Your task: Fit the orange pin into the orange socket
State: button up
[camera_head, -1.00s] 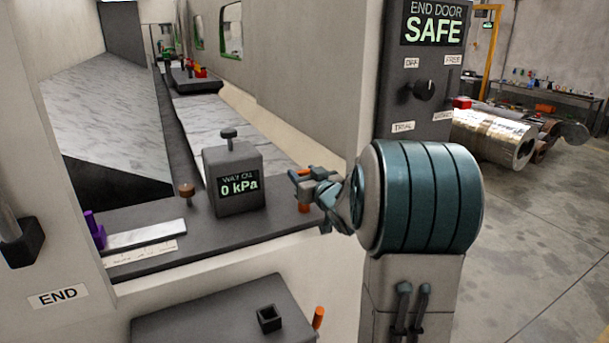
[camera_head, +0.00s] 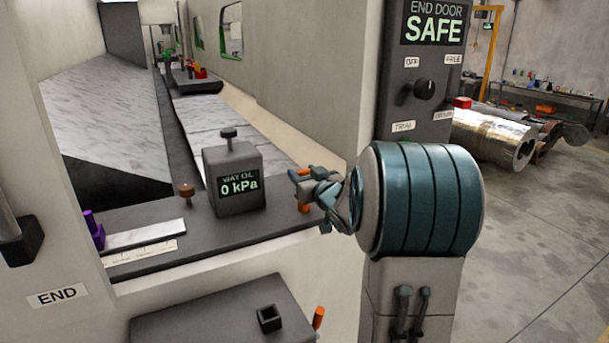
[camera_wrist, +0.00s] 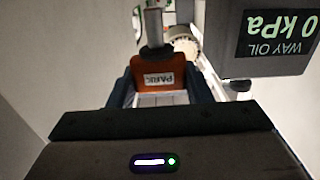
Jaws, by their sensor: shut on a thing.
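My gripper (camera_head: 302,188) is shut at the right end of the dark ledge, right of the way-oil box. Orange shows above and below its fingers; I take this as the orange pin (camera_head: 304,208). In the wrist view an orange block (camera_wrist: 150,64) with a "PARK" label and a grey rod (camera_wrist: 154,27) lies at the gripper's fingers (camera_wrist: 160,92). Whether the block is part of the pin or behind it, I cannot tell. A small orange upright (camera_head: 318,317) stands at the lower dark shelf's right edge. I cannot surely pick out the orange socket.
The way-oil box (camera_head: 234,182) stands on the ledge, with a brown knob (camera_head: 186,191) and purple block (camera_head: 94,230) to its left. A black square holder (camera_head: 269,318) is on the lower shelf (camera_head: 205,325). The control column (camera_head: 400,120) rises behind my arm.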

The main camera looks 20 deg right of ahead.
jog(key=shift+f+b, duration=1.9)
jog(key=shift+f, duration=0.2)
jog(key=o, duration=1.1)
jog(key=shift+c, duration=0.2)
jog(key=shift+s, duration=0.15)
jog(key=s, duration=1.3)
jog(key=shift+s+d, duration=0.2)
jog(key=shift+s, duration=0.1)
